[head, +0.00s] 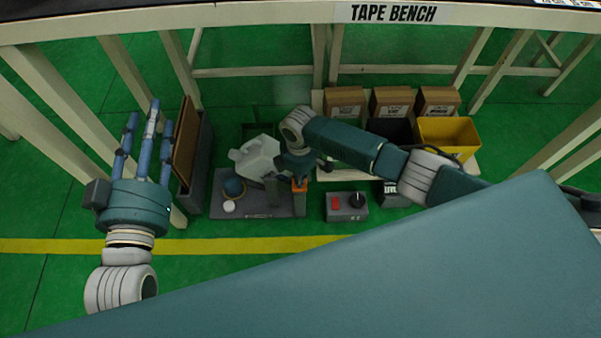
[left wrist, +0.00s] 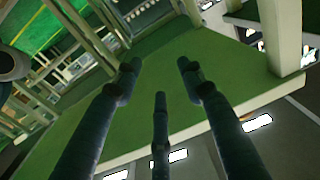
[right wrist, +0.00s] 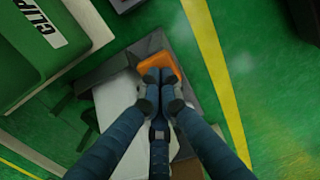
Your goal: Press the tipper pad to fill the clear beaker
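The orange tipper pad (head: 300,185) is at the right end of a grey base plate (head: 268,214) on the floor. A white jug (head: 258,157) sits tilted on the plate. A round bluish vessel (head: 233,187), perhaps the clear beaker, stands left of the jug; its fill cannot be told. My right gripper (head: 299,178) points down at the pad, fingers together. In the right wrist view, its fingertips (right wrist: 159,78) overlap the pad (right wrist: 160,59); contact cannot be told for sure. My left gripper (head: 148,112) is raised, empty, fingers spread; they also show in the left wrist view (left wrist: 160,75).
A grey box with a red switch and black knob (head: 346,206) stands right of the plate. A yellow bin (head: 447,133) and cardboard boxes (head: 392,101) are behind. A dark crate (head: 197,165) with a brown panel stands left. Green floor is free in front, past the yellow line.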

